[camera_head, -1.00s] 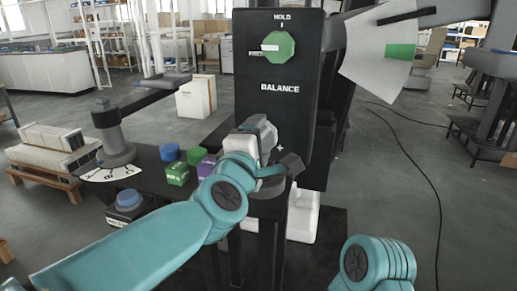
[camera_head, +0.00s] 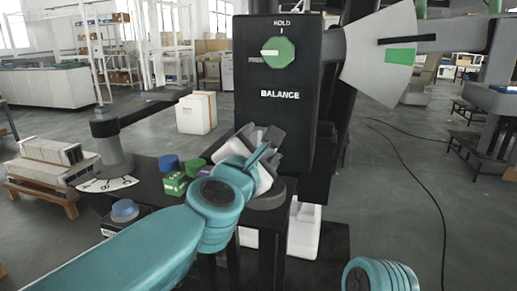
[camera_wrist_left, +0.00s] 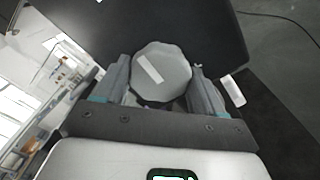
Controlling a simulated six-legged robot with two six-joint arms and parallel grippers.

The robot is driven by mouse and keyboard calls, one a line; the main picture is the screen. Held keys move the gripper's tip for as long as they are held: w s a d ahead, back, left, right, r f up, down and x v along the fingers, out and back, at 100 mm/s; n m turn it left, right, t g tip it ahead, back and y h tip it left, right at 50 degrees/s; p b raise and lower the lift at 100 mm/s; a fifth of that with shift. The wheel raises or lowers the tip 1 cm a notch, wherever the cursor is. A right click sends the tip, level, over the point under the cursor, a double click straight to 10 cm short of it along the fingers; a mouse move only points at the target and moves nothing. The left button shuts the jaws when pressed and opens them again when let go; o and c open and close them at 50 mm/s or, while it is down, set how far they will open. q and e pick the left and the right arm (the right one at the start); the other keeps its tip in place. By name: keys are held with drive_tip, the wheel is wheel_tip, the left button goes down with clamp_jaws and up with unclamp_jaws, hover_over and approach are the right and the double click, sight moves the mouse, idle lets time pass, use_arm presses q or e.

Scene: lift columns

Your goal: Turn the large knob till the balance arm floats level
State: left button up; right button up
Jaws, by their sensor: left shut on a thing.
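The large knob (camera_wrist_left: 165,85) is a grey, many-sided knob with a white mark; in the left wrist view it sits between both fingers of my left gripper (camera_wrist_left: 160,92), which is shut on it. In the head view my left gripper (camera_head: 262,158) is at the lower front of the black BALANCE box (camera_head: 278,120) and hides the knob. The balance arm (camera_head: 448,36) extends right from behind a white fan-shaped scale (camera_head: 372,68). Its black pointer (camera_head: 402,40) is just above the green band (camera_head: 400,56). My right gripper is out of view.
A small green knob (camera_head: 284,54) is under the HOLD label on the box. Blue, green and purple pieces (camera_head: 174,183) and a blue button (camera_head: 125,209) are on the dark bench to the left. A grey post with a black lever (camera_head: 110,140) stands there. A cable lies on the floor at right.

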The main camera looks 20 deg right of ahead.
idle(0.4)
use_arm(q)
drive_tip(key=o, duration=1)
drive_tip(key=shift+o, duration=0.2)
drive_tip(key=shift+s+a, duration=0.15)
drive_tip(key=shift+s, duration=0.1)
drive_tip(key=b+v, duration=0.1)
drive_tip(key=v, duration=1.4)
drive_tip(key=shift+s+a, duration=0.25)
drive_tip(key=shift+a, duration=0.05)
